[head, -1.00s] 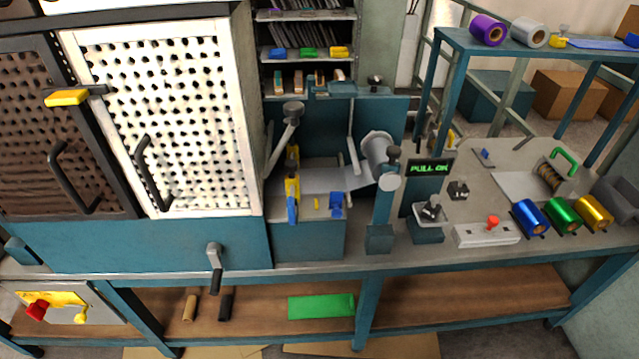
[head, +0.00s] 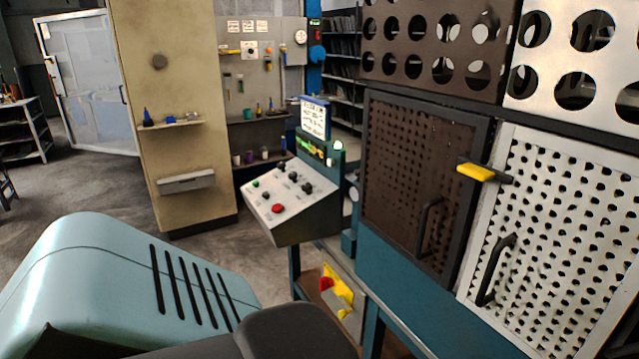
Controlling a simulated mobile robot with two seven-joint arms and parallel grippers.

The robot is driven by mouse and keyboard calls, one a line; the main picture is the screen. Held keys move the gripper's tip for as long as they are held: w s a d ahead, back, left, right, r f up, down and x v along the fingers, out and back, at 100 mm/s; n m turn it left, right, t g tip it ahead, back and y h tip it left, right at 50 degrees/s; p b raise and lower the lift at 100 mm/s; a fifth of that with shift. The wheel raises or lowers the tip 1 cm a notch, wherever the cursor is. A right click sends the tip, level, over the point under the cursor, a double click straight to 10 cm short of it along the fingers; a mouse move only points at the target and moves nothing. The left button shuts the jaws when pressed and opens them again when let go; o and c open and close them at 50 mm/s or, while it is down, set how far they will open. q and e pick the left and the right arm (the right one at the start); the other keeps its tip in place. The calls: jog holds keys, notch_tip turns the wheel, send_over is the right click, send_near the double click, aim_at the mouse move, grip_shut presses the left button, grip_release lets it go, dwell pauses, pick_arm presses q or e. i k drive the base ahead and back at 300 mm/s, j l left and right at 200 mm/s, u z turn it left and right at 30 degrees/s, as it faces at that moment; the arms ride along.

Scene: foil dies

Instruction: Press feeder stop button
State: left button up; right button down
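A sloped control console (head: 300,222) stands left of the machine. On its face are a red button (head: 278,208), a green button (head: 256,184) and several dark knobs. Lower down, under the bench edge, a yellow panel (head: 343,296) carries a red knob (head: 326,284). No readable label marks any of these as the feeder stop. The small white box with a red button, seen on the bench earlier, is out of view. Neither gripper shows.
The perforated brown door (head: 415,185) and white door (head: 560,240) fill the right side, with handles and a yellow latch (head: 475,172). A beige column (head: 175,90) with a small shelf stands behind the console. Open floor (head: 90,185) lies left of the column.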

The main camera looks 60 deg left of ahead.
aim_at(277, 209)
jog(key=u, duration=2)
